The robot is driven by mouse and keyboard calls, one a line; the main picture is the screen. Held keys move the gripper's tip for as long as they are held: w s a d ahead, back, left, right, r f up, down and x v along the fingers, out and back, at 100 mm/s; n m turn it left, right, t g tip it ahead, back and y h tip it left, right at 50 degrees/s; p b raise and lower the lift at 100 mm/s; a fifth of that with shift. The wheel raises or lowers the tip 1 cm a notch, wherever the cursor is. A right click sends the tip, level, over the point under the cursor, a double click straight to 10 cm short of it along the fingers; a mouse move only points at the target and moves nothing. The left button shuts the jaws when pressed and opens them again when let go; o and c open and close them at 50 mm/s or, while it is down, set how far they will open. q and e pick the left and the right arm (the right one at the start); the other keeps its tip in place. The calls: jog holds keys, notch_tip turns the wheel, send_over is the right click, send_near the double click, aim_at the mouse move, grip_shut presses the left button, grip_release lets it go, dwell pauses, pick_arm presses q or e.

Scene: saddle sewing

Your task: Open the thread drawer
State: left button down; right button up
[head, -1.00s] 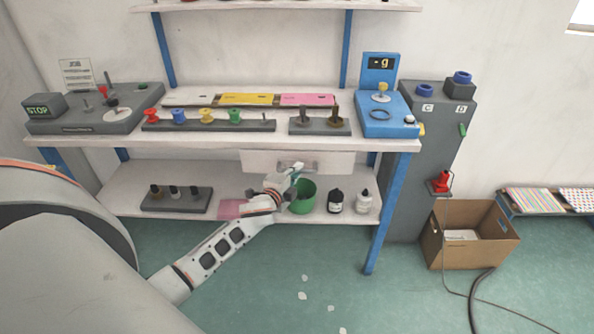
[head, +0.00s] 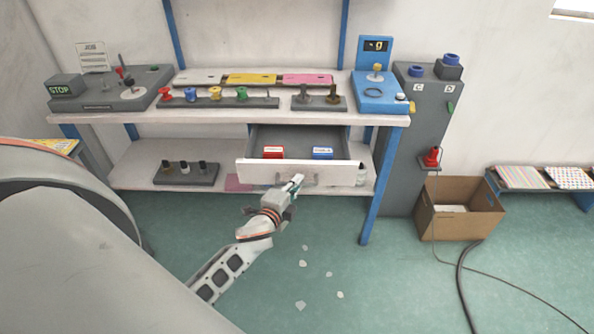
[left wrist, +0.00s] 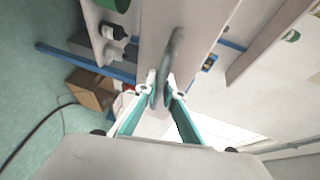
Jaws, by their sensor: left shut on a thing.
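The thread drawer (head: 255,174) hangs under the workbench top and is pulled out, its grey inside showing. A red box (head: 273,152) and a blue box (head: 322,153) lie in it. My left gripper (head: 295,182) is at the drawer's white front, shut on the handle. In the left wrist view the grey bar handle (left wrist: 173,55) runs between the fingertips (left wrist: 160,92). My right gripper is not in view.
The bench top holds a rack of thread spools (head: 216,100) and a blue scale (head: 378,95). A lower shelf (head: 130,172) is below. A cardboard box (head: 458,218) and a cable stand on the floor at right.

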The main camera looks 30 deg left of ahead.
pick_arm(q)
jog(key=shift+s+d, duration=0.55)
jog(key=shift+s, duration=0.35)
jog(key=shift+s+d, duration=0.5)
jog(key=shift+s, duration=0.4)
jog(key=c, duration=2.4)
grip_release()
jog(key=v, duration=1.2)
